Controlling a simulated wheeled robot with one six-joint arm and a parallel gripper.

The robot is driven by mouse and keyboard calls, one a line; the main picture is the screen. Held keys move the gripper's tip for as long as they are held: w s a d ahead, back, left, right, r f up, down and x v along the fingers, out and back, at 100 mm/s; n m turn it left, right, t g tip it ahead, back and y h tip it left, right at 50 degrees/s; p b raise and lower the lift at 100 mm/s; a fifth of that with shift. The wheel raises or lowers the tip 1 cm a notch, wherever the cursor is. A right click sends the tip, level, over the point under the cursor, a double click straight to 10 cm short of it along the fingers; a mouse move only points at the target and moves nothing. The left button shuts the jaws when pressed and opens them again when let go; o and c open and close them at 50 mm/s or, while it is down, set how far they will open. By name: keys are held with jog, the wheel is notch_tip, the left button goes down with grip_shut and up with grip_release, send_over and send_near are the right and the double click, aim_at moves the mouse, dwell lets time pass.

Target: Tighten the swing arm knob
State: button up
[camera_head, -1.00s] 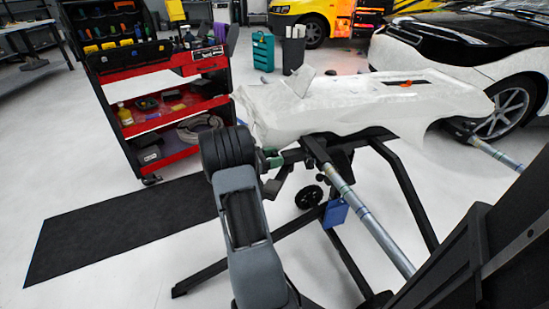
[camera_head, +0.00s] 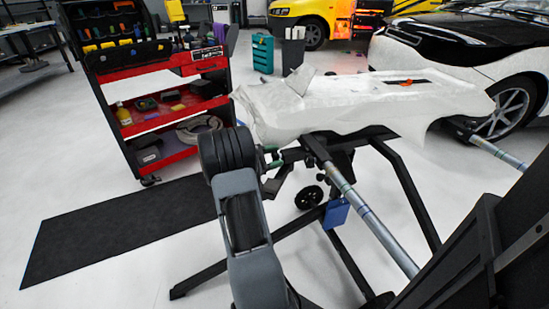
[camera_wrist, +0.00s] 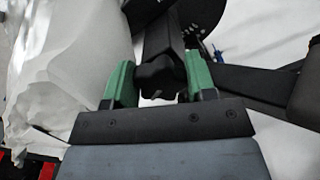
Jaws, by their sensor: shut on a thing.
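In the wrist view my gripper (camera_wrist: 161,88) has its two green fingers on either side of a black swing arm knob (camera_wrist: 158,76), shut on it. The knob sits at the near end of a dark bar of the stand. In the head view my gripper (camera_head: 272,157) is at the left end of the black stand (camera_head: 405,190), mostly hidden behind my own wrist, and the knob is too hidden there to make out. A white wrapped car panel (camera_head: 350,105) lies on top of the stand. In the wrist view its white wrap (camera_wrist: 70,70) hangs close at the left.
A red tool cart (camera_head: 165,75) with bottles and tools stands at the left. A black mat (camera_head: 120,230) lies on the floor. A blue tag (camera_head: 336,212) hangs on the stand. A white and black car (camera_head: 500,70) is at the back right. Floor between mat and stand is partly clear.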

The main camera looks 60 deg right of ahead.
jog(key=shift+r, duration=0.1)
jog(key=o, duration=0.9)
